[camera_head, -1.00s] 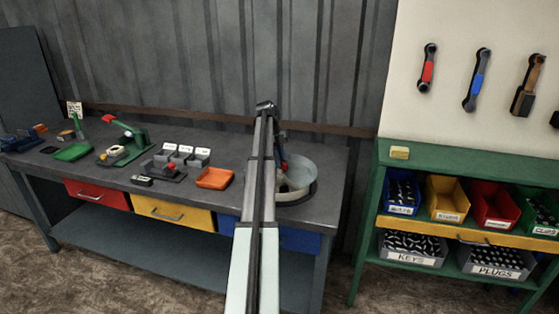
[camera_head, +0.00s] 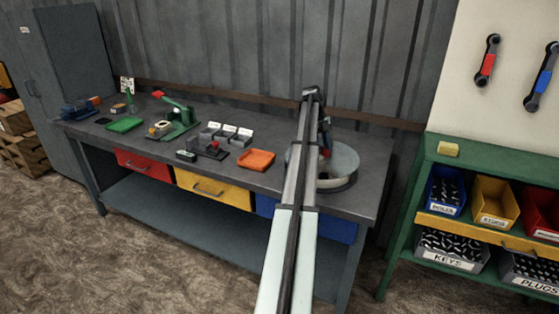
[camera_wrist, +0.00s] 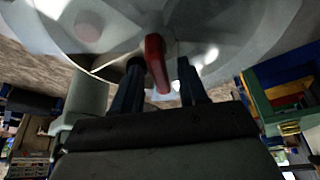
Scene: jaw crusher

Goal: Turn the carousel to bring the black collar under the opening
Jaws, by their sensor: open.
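The carousel, a pale round drum (camera_head: 343,164), stands at the right end of the grey bench, partly hidden behind my arm. In the wrist view its pale, translucent round body (camera_wrist: 225,25) fills the top. A red handle (camera_wrist: 157,62) points down from it. My gripper (camera_wrist: 160,85) is open, with its two dark fingers on either side of the red handle; I cannot tell whether they touch it. I cannot make out the black collar or the opening.
An orange tray (camera_head: 256,160) lies on the bench left of the carousel, with small grey bins (camera_head: 225,134) and a green press (camera_head: 178,118) further left. A green shelf (camera_head: 425,200) with coloured bins stands to the right, across a gap.

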